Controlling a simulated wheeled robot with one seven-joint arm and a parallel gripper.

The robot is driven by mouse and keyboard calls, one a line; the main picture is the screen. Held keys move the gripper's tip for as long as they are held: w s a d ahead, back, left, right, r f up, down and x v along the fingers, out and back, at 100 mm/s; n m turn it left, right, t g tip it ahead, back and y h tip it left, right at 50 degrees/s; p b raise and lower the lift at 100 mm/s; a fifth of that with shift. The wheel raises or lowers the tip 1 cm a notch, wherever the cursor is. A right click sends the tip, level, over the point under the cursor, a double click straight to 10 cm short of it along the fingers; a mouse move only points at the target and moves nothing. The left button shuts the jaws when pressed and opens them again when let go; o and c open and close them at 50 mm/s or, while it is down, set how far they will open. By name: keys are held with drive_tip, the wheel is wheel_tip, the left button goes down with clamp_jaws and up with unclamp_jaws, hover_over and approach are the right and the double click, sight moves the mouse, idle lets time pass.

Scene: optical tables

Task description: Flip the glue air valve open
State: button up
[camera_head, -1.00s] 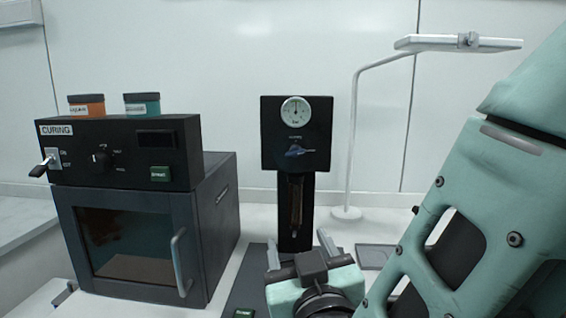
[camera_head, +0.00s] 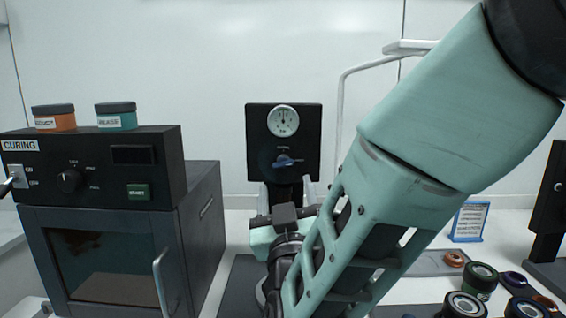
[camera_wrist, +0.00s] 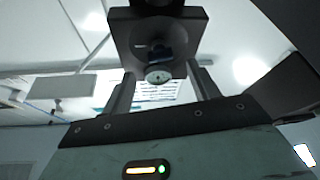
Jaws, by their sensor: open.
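The glue air valve (camera_head: 286,160) is a small blue lever on the black panel (camera_head: 258,145), below a round white gauge (camera_head: 283,121). The lever lies roughly sideways in the head view. My gripper (camera_head: 286,188) is open and empty, just below the lever in the head view, its fingers pointing toward the panel. The fingers look apart from the lever. My wrist hides the dispenser's lower part.
A curing oven (camera_head: 100,255) stands at the left with two jars (camera_head: 54,117) on top. A white lamp stand (camera_head: 341,110) is behind my arm. Several small jars (camera_head: 480,276) and a blue-framed sign (camera_head: 469,222) are at the right. A dark stand (camera_head: 553,205) is at the far right.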

sight(283, 167)
drive_tip(key=p+x, duration=0.1)
drive_tip(key=x, duration=0.5)
drive_tip(key=shift+w, duration=0.25)
drive_tip(key=c, duration=1)
